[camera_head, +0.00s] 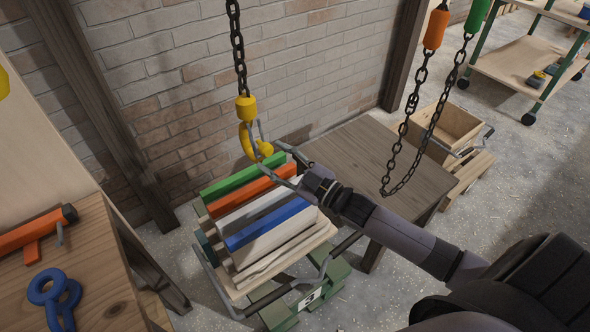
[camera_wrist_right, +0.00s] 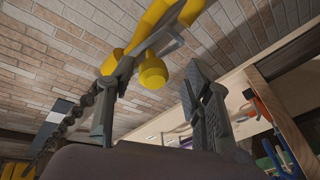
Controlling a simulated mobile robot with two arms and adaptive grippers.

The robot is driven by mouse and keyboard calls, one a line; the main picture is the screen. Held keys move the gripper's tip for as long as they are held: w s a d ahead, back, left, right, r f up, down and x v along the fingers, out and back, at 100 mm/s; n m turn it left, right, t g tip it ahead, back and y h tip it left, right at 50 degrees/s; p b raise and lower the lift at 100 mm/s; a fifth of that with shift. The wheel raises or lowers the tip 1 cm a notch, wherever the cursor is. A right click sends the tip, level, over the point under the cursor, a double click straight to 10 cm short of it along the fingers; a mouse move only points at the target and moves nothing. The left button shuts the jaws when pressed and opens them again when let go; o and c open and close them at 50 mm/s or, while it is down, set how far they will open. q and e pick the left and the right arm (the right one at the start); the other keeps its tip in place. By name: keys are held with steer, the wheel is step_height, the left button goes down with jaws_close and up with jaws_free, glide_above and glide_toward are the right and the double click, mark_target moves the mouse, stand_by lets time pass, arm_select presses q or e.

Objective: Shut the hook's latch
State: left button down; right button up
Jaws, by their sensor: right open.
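The yellow hook (camera_head: 244,138) hangs from a dark chain near the brick wall. A thin grey latch (camera_head: 252,141) shows at its right side; I cannot tell how wide its gap is. My right gripper (camera_head: 272,162) is open just right of and below the hook, its fingers pointing at it. In the right wrist view the hook (camera_wrist_right: 152,70) is just ahead of the open, empty fingers (camera_wrist_right: 162,85), close to the left finger; whether they touch is unclear. The grey latch (camera_wrist_right: 160,45) crosses the yellow body there. My left gripper is out of view.
Below the hook stands a rack of coloured boards (camera_head: 265,222). A wooden table (camera_head: 375,150) is beside it to the right. A chain with orange and green ends (camera_head: 412,125) hangs over that table. A workbench (camera_head: 95,270) with blue and orange items is at left.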

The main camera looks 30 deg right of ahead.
steer(key=v, duration=1.1)
steer(key=shift+f, duration=0.1)
